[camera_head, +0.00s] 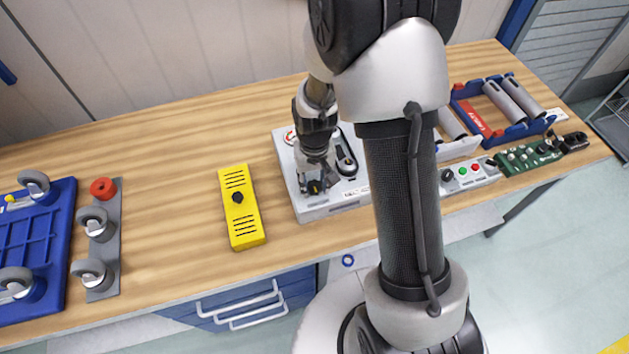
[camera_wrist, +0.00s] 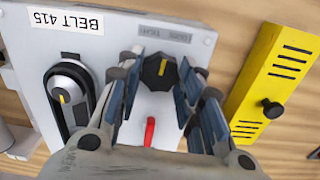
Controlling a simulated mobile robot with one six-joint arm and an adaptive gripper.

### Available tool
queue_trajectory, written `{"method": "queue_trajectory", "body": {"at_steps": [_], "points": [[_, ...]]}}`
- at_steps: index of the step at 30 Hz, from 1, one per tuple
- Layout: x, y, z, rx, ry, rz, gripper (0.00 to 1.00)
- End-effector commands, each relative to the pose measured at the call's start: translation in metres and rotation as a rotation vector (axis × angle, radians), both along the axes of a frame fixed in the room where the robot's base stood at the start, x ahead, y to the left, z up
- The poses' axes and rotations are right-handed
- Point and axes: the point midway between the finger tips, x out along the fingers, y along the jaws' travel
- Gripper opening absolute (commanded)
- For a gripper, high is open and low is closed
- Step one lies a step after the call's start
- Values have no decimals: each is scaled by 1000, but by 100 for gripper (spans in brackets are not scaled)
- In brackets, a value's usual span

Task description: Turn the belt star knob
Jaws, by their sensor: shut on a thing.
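The belt star knob (camera_wrist: 159,73) is black and many-sided, with a yellow mark that stands nearly upright in the wrist view. It sits on a light grey panel box (camera_wrist: 35,75) labelled BELT 415, with the label upside down in the wrist view. My gripper (camera_wrist: 162,78) is shut on the knob, with one blue-grey padded finger on each side of it. In the head view my gripper (camera_head: 316,180) points down at the front part of the box (camera_head: 330,208), and the fingers partly hide the knob.
A yellow slotted box (camera_head: 240,206) with a black knob stands to the left. A blue rack (camera_head: 505,130) and a green circuit board (camera_head: 530,155) are at right.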

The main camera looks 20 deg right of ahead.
Motion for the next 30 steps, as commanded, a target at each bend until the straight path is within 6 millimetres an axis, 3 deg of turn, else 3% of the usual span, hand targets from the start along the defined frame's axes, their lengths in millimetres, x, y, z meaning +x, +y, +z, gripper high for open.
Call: {"method": "queue_trajectory", "body": {"at_steps": [30], "points": [[1,1,0,2,-1,-883,10]]}}
